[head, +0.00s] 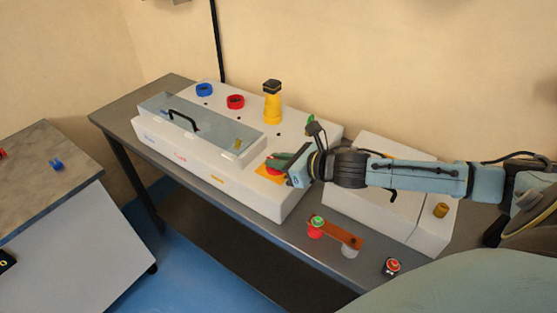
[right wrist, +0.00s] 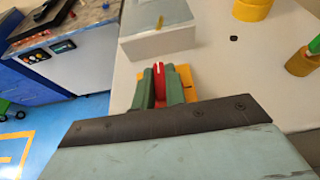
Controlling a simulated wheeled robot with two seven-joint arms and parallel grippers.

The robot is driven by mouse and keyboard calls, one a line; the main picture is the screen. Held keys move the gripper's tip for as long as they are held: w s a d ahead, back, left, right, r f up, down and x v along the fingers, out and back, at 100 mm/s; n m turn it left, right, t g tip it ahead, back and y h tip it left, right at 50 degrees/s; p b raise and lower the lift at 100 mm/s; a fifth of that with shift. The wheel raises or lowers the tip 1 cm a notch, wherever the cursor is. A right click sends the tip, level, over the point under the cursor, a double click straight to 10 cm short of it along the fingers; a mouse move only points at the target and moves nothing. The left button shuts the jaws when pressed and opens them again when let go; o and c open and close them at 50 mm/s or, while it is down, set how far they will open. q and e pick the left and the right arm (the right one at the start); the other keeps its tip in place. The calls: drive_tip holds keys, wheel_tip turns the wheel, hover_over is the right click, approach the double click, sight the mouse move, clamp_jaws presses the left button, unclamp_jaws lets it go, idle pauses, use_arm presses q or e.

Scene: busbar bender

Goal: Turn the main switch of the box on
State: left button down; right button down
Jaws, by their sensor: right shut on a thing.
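The white box (head: 292,205) stands on the grey table. Its main switch is a red knob (head: 272,171) on a yellow plate (head: 262,177) near the box's front right corner. My right gripper (head: 279,160) reaches in from the right and is at the switch. In the right wrist view the green fingers of my right gripper (right wrist: 161,84) stand on either side of the red knob (right wrist: 158,74) and are shut on it. The yellow plate (right wrist: 187,76) shows behind the fingers. The knob's lower part is hidden by the gripper. My left gripper is not in view.
A clear cover with a black handle (head: 183,120) lies along the box top. Blue (head: 205,89) and red (head: 235,101) rings and a yellow post (head: 272,108) stand behind it. A brown bar (head: 340,234) and a small red-button box (head: 392,267) are at the table's front.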

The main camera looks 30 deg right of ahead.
idle(0.3)
drive_tip(key=m+h+p, duration=0.2)
drive_tip(key=h, duration=0.1)
drive_tip(key=shift+s+a+r+m+t+p, duration=0.1)
drive_tip(key=shift+a+m+t+p, duration=0.1)
drive_tip(key=shift+m+t+p, duration=0.15)
drive_tip(key=m+h+p, duration=0.2)
drive_tip(key=h+p, duration=0.1)
drive_tip(key=m+g+h+p, duration=0.1)
drive_tip(key=m+h+p, duration=0.1)
drive_tip(key=m+h, duration=0.1)
drive_tip(key=m+g+h+p, duration=0.1)
drive_tip(key=m+h+p, duration=0.2)
drive_tip(key=shift+a+p, duration=0.3)
drive_tip(key=m+g+h+p, duration=0.2)
drive_tip(key=m+h, duration=0.1)
drive_tip(key=shift+m+g, duration=0.35)
drive_tip(key=shift+w+f+m+g+h, duration=0.1)
drive_tip(key=shift+m+g+h, duration=0.45)
drive_tip(key=shift+m+g, duration=0.25)
drive_tip(key=shift+w+f+m+g+h, duration=0.1)
drive_tip(key=shift+m+g+h, duration=0.45)
drive_tip(key=shift+m+g, duration=0.25)
drive_tip(key=shift+g, duration=0.3)
drive_tip(key=c, duration=1.4)
unclamp_jaws()
drive_tip(key=shift+c, duration=0.2)
drive_tip(key=v, duration=1.3)
drive_tip(key=shift+a, duration=0.25)
